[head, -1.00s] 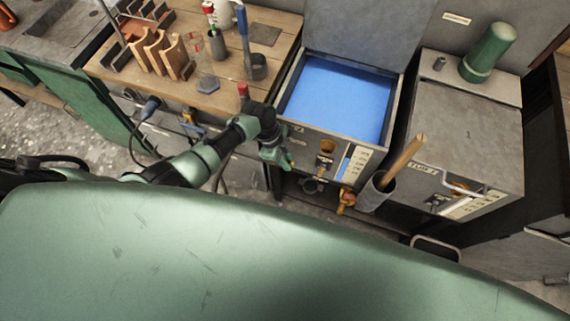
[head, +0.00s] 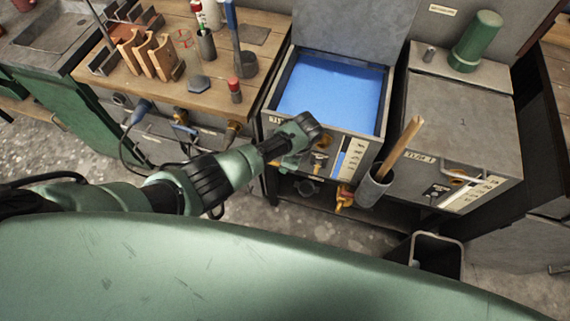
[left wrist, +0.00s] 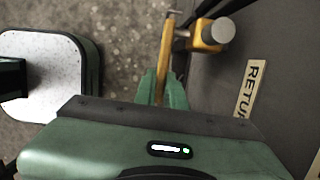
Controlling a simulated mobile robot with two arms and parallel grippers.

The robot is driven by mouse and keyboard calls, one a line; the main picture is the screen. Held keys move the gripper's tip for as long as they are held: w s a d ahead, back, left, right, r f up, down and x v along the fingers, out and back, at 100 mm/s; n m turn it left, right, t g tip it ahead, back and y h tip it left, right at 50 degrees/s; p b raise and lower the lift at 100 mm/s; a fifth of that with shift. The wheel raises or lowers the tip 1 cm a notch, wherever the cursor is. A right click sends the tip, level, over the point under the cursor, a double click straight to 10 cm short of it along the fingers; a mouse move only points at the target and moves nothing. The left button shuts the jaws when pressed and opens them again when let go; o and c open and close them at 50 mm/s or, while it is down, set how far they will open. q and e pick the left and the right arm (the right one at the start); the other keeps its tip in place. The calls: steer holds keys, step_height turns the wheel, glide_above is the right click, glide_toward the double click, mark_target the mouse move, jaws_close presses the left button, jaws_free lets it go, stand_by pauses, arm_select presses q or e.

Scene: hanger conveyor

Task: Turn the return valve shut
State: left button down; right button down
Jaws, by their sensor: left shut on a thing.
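A yellow valve lever (left wrist: 165,60) stands between the green fingers of my left gripper (left wrist: 163,88) in the left wrist view. The gripper is shut on it. A yellow valve body with a grey round cap (left wrist: 222,30) is just right of the lever. A cream label (left wrist: 250,95) reading "RETUR", cut off by my gripper, is on the dark panel to the right. In the head view my left gripper (head: 290,160) is at the left front of the blue-filled tank, and my wrist hides most of what it holds. My right gripper is not in view.
The blue-filled tank (head: 384,112) has controls on its front. A tube with a wooden handle (head: 374,185) hangs at its right front corner, beside a second grey unit (head: 460,125). A wooden bench (head: 165,100) with tools is at left. A dark bin (head: 437,255) stands on the floor.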

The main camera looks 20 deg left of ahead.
arm_select(q)
steer(key=shift+f, duration=0.15)
steer(key=c, duration=1.5)
jaws_free()
steer(key=p+v, duration=0.1)
steer(key=v, duration=0.6)
steer(key=shift+d+r, duration=0.2)
steer(key=shift+r, duration=0.15)
steer(key=shift+s, duration=0.1)
